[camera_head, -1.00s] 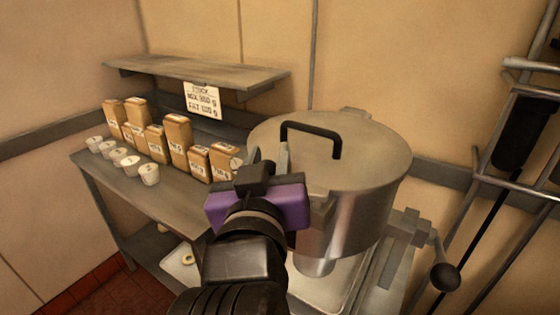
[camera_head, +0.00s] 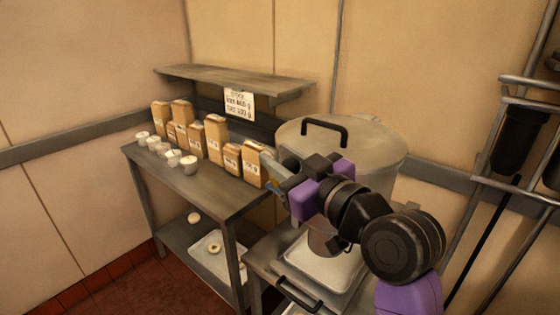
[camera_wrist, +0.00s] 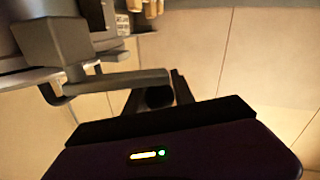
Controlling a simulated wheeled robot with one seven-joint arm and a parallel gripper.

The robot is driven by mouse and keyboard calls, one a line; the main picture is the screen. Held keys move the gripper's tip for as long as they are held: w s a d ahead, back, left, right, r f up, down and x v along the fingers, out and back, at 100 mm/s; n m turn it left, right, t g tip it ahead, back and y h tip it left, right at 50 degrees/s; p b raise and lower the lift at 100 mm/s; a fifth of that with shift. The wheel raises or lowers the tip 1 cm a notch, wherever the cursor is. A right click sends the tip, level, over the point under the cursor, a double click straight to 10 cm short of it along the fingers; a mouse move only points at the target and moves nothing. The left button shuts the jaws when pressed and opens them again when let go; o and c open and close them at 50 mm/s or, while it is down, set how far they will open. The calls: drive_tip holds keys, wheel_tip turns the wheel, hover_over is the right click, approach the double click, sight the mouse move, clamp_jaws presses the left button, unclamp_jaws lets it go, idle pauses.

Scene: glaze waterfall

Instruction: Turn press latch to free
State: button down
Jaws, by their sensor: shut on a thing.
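The press is a large steel pot (camera_head: 385,165) with a lid (camera_head: 375,142) and a black handle (camera_head: 325,130), at centre right in the head view. My gripper (camera_head: 278,170) is at the pot's left side, with my arm reaching across its front from the right. In the wrist view, a grey metal bar, seemingly the latch (camera_wrist: 120,81), runs from a grey block at the left to between the dark fingers of my gripper (camera_wrist: 160,90). My gripper is shut on this bar near its end. In the head view the latch is mostly hidden by my gripper.
A metal table (camera_head: 215,190) with paper bags (camera_head: 215,138) and several small white cups (camera_head: 189,165) stands left of the pot, close to my gripper. A shelf (camera_head: 235,80) hangs above it. A tray (camera_head: 325,262) lies below the pot. A rack stands at the right.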

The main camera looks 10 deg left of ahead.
drive_tip(key=s+n+g+y+b, duration=0.1)
drive_tip(key=g+b, duration=0.1)
drive_tip(key=s+d+n+g+y+b, duration=0.1)
drive_tip(key=n+g+y+b, duration=0.1)
drive_tip(key=shift+s+f, duration=0.1)
drive_tip(key=shift+f, duration=0.1)
drive_tip(key=shift+s+d+r+n+g+y+b, duration=0.1)
drive_tip(key=shift+s+d+n+g+y+b, duration=0.15)
drive_tip(key=shift+s+n+g+y+b, duration=0.4)
drive_tip(key=shift+s+d+r+n+g+y+b, duration=0.1)
drive_tip(key=shift+s+d+n+g+y+b, duration=0.15)
drive_tip(key=shift+n+g+b, duration=0.65)
drive_tip(key=shift+g, duration=0.25)
drive_tip(key=c, duration=1.1)
unclamp_jaws()
drive_tip(key=shift+o, duration=0.2)
drive_tip(key=b+v, duration=0.1)
drive_tip(key=v, duration=0.6)
drive_tip(key=shift+d, duration=0.35)
